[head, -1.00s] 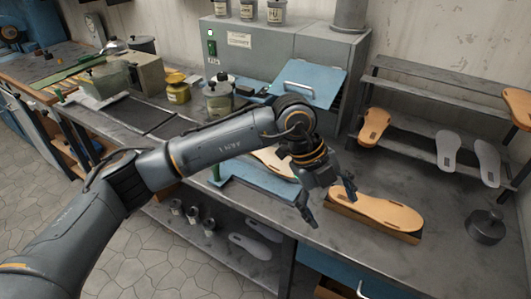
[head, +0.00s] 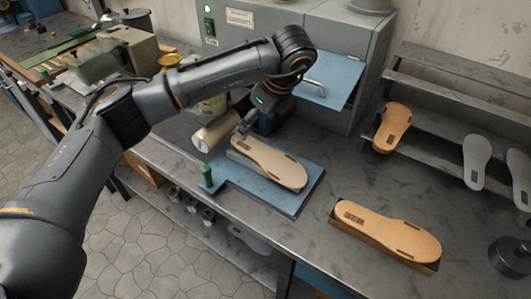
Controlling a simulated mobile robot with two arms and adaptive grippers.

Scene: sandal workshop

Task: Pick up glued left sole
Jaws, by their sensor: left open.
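A pale tan sole (head: 270,163) lies on a blue plate (head: 290,204) on the bench, its narrow end toward the upper left. An orange-tan sole (head: 390,230) lies on a dark-sided block to the right. I cannot tell by sight which is the glued left one. My left gripper (head: 243,127) is open, just above the upper-left end of the sole on the plate. Its fingers are small and partly hidden, and I cannot tell whether they touch the sole. My right gripper is not in view.
A tilted cream cylinder (head: 217,133) is close to the left of my gripper. A grey machine (head: 345,65) with a blue flap (head: 330,82) stands behind. A rack (head: 435,115) holds several soles. A dark round weight (head: 512,257) stands at right. The bench between is clear.

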